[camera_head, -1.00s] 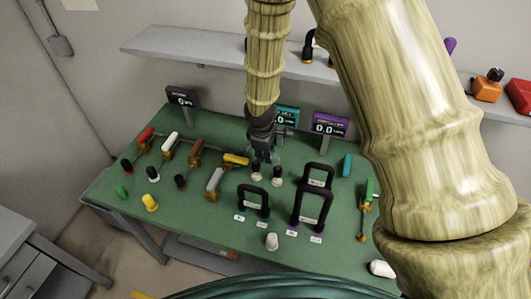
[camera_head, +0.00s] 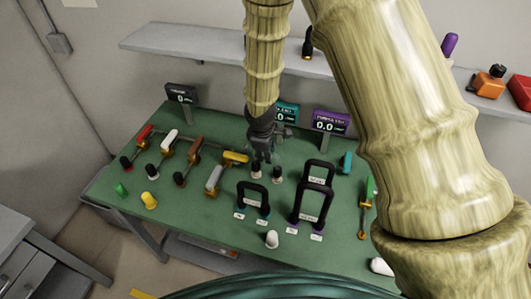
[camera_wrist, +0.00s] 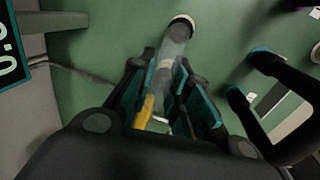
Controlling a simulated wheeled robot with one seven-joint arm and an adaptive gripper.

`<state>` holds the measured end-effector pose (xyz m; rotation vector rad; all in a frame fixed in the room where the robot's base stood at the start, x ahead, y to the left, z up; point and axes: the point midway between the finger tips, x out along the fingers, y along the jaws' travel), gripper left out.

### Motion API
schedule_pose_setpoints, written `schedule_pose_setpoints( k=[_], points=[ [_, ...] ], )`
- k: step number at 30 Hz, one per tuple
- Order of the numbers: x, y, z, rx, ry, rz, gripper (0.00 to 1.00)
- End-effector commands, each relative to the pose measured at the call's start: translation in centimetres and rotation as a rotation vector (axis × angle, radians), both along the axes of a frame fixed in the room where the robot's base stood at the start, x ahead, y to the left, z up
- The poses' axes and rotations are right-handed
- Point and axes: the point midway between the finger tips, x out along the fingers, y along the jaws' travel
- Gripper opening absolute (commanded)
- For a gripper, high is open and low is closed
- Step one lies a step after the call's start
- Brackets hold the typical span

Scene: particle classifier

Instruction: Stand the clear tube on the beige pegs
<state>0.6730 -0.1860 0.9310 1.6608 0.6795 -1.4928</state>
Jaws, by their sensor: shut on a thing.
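My gripper (camera_head: 262,155) hangs over the middle of the green table, just above the beige pegs, (camera_head: 257,174) and (camera_head: 277,180). In the wrist view, my gripper (camera_wrist: 162,68) is shut on the clear tube (camera_wrist: 174,50), which runs out between the fingers. A pale, dark-rimmed round end (camera_wrist: 182,22) shows at the tube's far end; I cannot tell whether it is the tube's or a peg's. In the head view the tube is too faint to place exactly, and contact with the pegs cannot be told.
A yellow-handled valve (camera_head: 235,158) stands close left of my gripper. Black handle frames, (camera_head: 253,197) and (camera_head: 312,202), stand in front and to the right. Display signs, (camera_head: 288,113) and (camera_head: 331,122), stand behind. A white knob (camera_head: 272,240) is near the front edge.

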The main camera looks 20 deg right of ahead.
Motion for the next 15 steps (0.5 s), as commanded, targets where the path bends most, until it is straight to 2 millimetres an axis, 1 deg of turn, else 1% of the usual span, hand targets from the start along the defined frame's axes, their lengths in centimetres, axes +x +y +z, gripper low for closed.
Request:
schedule_pose_setpoints(
  k=[15],
  points=[
    [0.02,0.01,-1.03,0.000,0.000,0.000,0.00]
  ],
)
